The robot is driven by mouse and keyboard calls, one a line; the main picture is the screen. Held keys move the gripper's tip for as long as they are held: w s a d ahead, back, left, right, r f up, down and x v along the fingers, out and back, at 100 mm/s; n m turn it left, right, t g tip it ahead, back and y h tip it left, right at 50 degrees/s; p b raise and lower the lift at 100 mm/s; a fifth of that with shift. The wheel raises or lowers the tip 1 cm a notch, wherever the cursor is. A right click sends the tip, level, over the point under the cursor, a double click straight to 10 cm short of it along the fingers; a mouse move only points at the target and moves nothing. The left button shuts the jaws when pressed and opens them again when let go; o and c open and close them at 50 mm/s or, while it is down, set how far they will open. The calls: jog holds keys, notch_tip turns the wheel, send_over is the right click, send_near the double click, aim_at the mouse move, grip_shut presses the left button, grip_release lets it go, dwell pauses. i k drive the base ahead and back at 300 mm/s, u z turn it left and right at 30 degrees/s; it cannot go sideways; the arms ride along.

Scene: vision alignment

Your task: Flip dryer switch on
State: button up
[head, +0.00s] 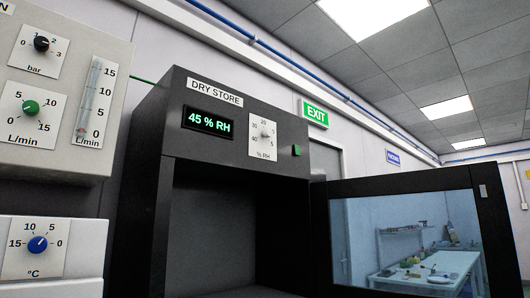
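A dark cabinet labelled "DRY STORE" (145,170) stands in the middle of the head view. Its lit display (208,122) reads "45 % RH". A white plate with a "% RH" dial (264,133) is to the right of the display. A small green block (297,150), which looks like a switch or button, sits right of the dial; its position, on or off, cannot be told. No part is labelled "dryer". My gripper is not in view.
The cabinet's windowed door (321,235) stands open to the right, and the inside looks empty. A panel (108,30) with knobs and a flow tube is at left. Below it is a white unit with a blue °C knob (38,244). An EXIT sign (316,113) hangs behind.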

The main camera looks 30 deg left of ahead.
aim_at(296, 148)
jog(key=u, duration=0.4)
jog(key=i, duration=1.65)
jog(key=u, duration=0.7)
jog(key=i, duration=0.35)
jog(key=u, duration=0.15)
